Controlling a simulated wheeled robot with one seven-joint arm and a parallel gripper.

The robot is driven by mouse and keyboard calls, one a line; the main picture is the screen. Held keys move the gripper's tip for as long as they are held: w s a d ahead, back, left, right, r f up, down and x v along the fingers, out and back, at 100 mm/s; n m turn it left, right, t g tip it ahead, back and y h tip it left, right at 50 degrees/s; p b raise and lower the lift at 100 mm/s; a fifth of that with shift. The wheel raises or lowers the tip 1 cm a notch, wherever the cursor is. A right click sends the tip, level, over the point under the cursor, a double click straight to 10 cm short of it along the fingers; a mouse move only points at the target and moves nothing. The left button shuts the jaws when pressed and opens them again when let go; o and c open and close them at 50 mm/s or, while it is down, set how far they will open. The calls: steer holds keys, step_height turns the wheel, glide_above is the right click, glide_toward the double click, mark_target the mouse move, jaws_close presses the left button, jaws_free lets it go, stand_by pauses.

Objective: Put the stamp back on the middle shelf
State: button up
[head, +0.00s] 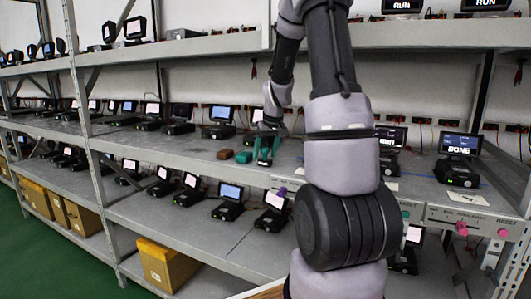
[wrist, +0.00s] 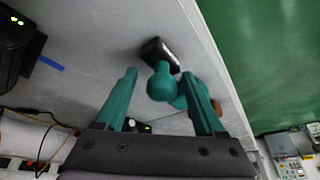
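The stamp, with a round teal knob handle (wrist: 162,84) and a black block base (wrist: 158,50), stands on the grey middle shelf (wrist: 95,45) in the wrist view. My gripper (wrist: 159,74) has its two teal fingers wide apart, with the knob between them and a visible gap on each side. In the head view my gripper (head: 265,160) is low over the middle shelf (head: 262,178), and I cannot make out the stamp there. Another teal thing (head: 243,157) and a brown block (head: 225,154) lie just left of my gripper on that shelf.
Small devices with lit screens line the shelves, one (head: 221,122) behind my gripper and one reading DONE (head: 459,158) at right. Cardboard boxes (head: 166,264) sit on the bottom shelf. The upper shelf (head: 200,45) runs above. My arm hides part of the middle shelf.

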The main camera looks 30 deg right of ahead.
mark_target(268, 150)
steer(key=shift+r, duration=0.2)
steer(key=v, duration=0.2)
steer(key=s+v, duration=0.1)
steer(key=v, duration=0.2)
steer(key=shift+s+r, duration=0.1)
steer(key=shift+s, duration=0.05)
steer(key=s, duration=1)
steer(key=s+a+r+m+t+y, duration=0.2)
steer(key=s+a+r+m, duration=0.1)
steer(key=s+a+r, duration=1)
steer(key=s+a, duration=0.1)
steer(key=a, duration=0.1)
steer(key=shift+a+t, duration=0.3)
steer(key=shift+t, duration=0.1)
